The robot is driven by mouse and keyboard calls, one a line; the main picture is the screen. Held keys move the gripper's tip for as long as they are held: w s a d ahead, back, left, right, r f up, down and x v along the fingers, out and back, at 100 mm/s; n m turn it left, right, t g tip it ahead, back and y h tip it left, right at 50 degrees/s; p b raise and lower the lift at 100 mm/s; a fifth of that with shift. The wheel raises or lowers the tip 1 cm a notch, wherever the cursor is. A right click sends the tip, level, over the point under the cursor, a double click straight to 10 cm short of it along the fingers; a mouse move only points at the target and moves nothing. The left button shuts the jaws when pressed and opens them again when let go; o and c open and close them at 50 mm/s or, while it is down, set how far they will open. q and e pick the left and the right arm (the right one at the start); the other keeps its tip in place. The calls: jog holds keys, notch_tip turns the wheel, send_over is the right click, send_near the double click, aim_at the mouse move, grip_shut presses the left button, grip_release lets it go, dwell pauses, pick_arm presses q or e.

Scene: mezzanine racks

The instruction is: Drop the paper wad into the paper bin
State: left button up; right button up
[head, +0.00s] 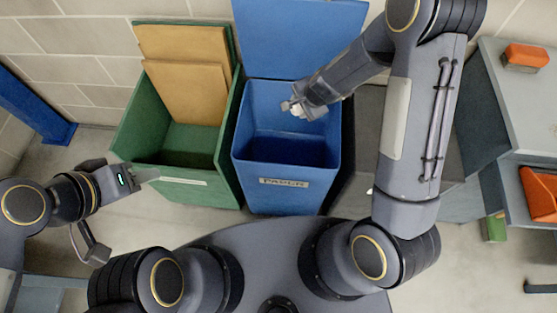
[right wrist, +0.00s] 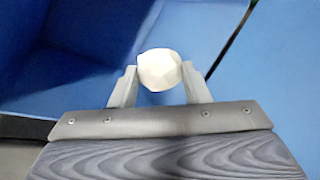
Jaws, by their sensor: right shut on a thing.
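The paper wad (right wrist: 159,69) is a small white faceted lump, held between the fingertips of my right gripper (right wrist: 160,85) in the right wrist view. In the head view my right gripper (head: 292,106) is over the opening of the blue paper bin (head: 240,153), near its upper right part, and the wad (head: 298,111) shows small at its tips. The bin has a label on its front and its blue lid (head: 295,40) stands raised behind. The bin's blue inside also shows in the right wrist view (right wrist: 75,60). My left gripper (head: 147,174) is by the green bin's front left; its jaw gap is unclear.
A green bin (head: 228,165) holding cardboard sheets (head: 185,60) stands left of the blue bin. A dark grey bin (head: 362,130) stands to its right, partly behind my right arm. Grey shelving (head: 480,110) with orange items (head: 525,56) is at the right. A blue post (head: 35,105) is at the left.

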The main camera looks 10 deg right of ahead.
jog(key=shift+w+a+f+b, duration=0.15)
jog(key=shift+f+b, duration=0.15)
jog(key=shift+f, duration=0.2)
notch_tip(320, 180, down, 5)
jog(key=b, duration=0.5)
jog(key=shift+f, duration=0.15)
jog(key=o, duration=1)
jog(key=shift+o, duration=0.2)
jog(key=p+v, duration=0.2)
jog(key=v, duration=0.6)
jog(key=shift+p, duration=0.35)
